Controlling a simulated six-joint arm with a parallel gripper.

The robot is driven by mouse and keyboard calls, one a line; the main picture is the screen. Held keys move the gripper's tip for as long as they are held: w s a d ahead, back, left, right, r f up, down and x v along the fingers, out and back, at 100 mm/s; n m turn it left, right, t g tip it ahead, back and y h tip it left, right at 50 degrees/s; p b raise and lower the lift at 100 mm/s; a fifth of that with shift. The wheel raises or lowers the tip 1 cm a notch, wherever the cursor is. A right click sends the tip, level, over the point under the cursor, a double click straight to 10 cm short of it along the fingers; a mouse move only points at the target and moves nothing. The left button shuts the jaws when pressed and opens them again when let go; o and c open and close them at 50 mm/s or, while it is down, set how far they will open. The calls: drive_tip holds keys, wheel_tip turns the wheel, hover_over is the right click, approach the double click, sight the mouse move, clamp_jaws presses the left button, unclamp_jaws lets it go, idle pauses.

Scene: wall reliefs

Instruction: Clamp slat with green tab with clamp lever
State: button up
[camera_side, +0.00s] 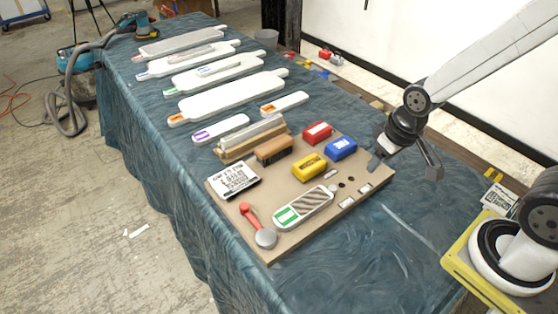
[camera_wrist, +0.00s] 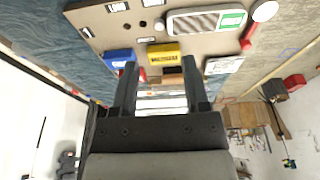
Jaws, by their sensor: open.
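The slat with the green tab (camera_side: 304,208) lies flat on the brown board, its grey ribbed part toward the back right and its green tab (camera_side: 286,216) toward the front left. It also shows at the top of the wrist view (camera_wrist: 193,23). The clamp lever has a red arm (camera_side: 250,216) and a round grey base (camera_side: 265,239). It stands beside the green-tab end, apart from the slat, and shows in the wrist view (camera_wrist: 250,36). My gripper (camera_side: 405,168) is open and empty off the board's right edge. Its two fingers show in the wrist view (camera_wrist: 160,82).
The board (camera_side: 225,198) also bears yellow (camera_side: 310,168), blue (camera_side: 341,148) and red (camera_side: 318,132) blocks, a brown brush-like block (camera_side: 274,150) and a printed label card (camera_side: 233,179). Several white tabbed slats (camera_side: 225,95) lie farther back on the blue cloth. The cloth right of the board is mostly clear.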

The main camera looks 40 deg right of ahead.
drive_tip(key=shift+o, duration=1.1)
drive_tip(key=n+g, duration=0.2)
drive_tip(key=g, duration=0.1)
hover_over(244, 205)
drive_tip(key=d, duration=0.1)
wheel_tip(244, 205, down, 10)
drive_tip(key=shift+s+f, duration=0.1)
drive_tip(key=shift+f, duration=0.15)
drive_tip(key=shift+a+f, duration=0.3)
drive_tip(key=shift+a, duration=0.1)
drive_tip(key=shift+f, duration=0.1)
drive_tip(key=shift+a+f, duration=0.1)
drive_tip(key=shift+f, duration=3.65)
